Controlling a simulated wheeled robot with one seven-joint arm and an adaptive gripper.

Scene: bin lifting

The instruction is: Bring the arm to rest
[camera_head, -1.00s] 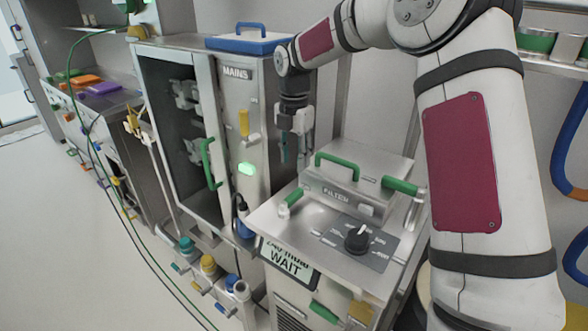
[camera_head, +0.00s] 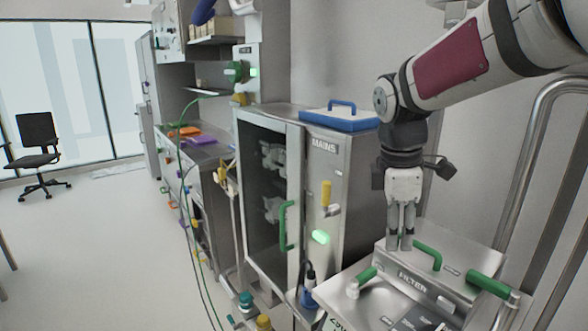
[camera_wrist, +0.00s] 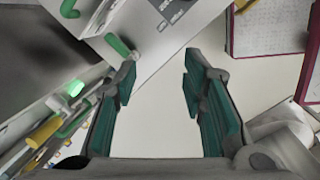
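My gripper (camera_head: 401,232) hangs from my arm, fingers down, just right of the MAINS cabinet (camera_head: 333,190). In the head view its fingertips overlap the back of the FILTER box (camera_head: 452,268); whether they touch it I cannot tell. In the wrist view my gripper (camera_wrist: 158,88) has its teal finger pads apart, with nothing between them but pale floor further off. My arm is bent and reaches in from the upper right.
The cabinet has an open front, a green handle (camera_head: 283,226) and a blue-rimmed tray (camera_head: 340,117) on top. A green-handled box top lies below my gripper. A bench (camera_head: 205,152) stands further back. Open floor (camera_head: 90,240) and an office chair (camera_head: 37,150) are at left.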

